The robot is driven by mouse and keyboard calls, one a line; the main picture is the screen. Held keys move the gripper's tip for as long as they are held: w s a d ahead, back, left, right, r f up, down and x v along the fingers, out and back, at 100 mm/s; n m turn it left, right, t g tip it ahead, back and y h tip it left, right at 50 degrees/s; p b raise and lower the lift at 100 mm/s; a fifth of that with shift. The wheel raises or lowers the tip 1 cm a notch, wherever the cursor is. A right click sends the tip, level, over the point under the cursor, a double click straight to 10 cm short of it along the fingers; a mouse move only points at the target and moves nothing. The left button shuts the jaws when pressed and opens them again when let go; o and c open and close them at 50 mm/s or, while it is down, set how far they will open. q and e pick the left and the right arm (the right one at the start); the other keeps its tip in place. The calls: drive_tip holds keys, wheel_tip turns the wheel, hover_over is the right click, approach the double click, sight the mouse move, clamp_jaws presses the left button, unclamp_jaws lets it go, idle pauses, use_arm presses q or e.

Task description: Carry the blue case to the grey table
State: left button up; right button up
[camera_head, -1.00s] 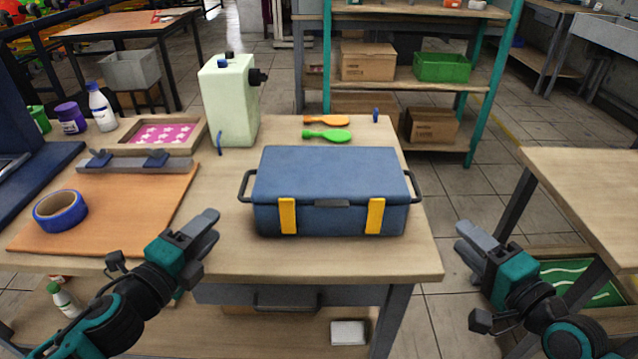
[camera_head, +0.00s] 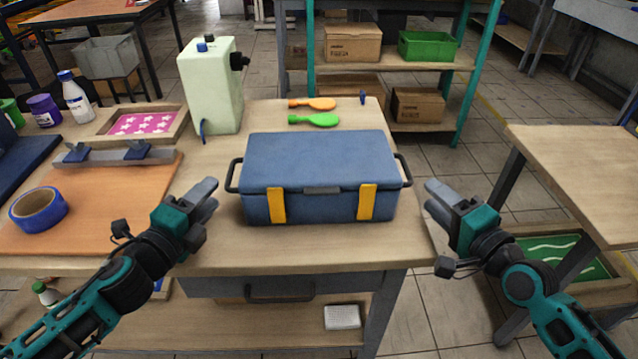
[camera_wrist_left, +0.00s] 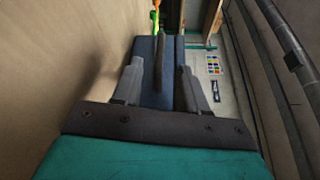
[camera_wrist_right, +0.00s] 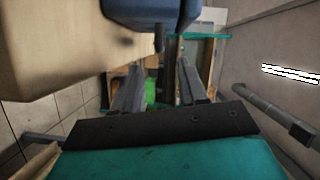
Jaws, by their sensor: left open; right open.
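The blue case (camera_head: 318,165) sits closed on the wooden workbench (camera_head: 230,245). It has two yellow latches on its front and a dark handle at each end. My left gripper (camera_head: 208,192) is open, just left of and in front of the left handle (camera_head: 233,174). In the left wrist view the case (camera_wrist_left: 150,60) lies ahead between the fingers. My right gripper (camera_head: 432,190) is open, just right of the right handle (camera_head: 404,168). In the right wrist view the case (camera_wrist_right: 150,14) is at the top, ahead of the fingers. Neither gripper touches the case. No clearly grey table can be told.
Blue tape (camera_head: 38,208) lies on an orange board at left. Another wooden-topped table (camera_head: 580,170) is at right, across a floor gap.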

sight(229, 172)
use_arm(q)
drive_tip(key=x, duration=0.8)
drive_tip(key=shift+w+d, duration=0.15)
drive_tip(key=shift+w, duration=0.2)
use_arm(e)
drive_tip(key=x, duration=0.8)
drive_tip(key=shift+w+a, duration=0.15)
drive_tip(key=shift+w, duration=0.15)
use_arm(q)
drive_tip(key=shift+c, duration=0.2)
clamp_jaws()
use_arm(e)
clamp_jaws()
drive_tip(key=shift+f, duration=0.1)
drive_tip(key=shift+f, duration=0.1)
use_arm(q)
drive_tip(key=shift+r, duration=0.3)
use_arm(e)
drive_tip(key=shift+r, duration=0.3)
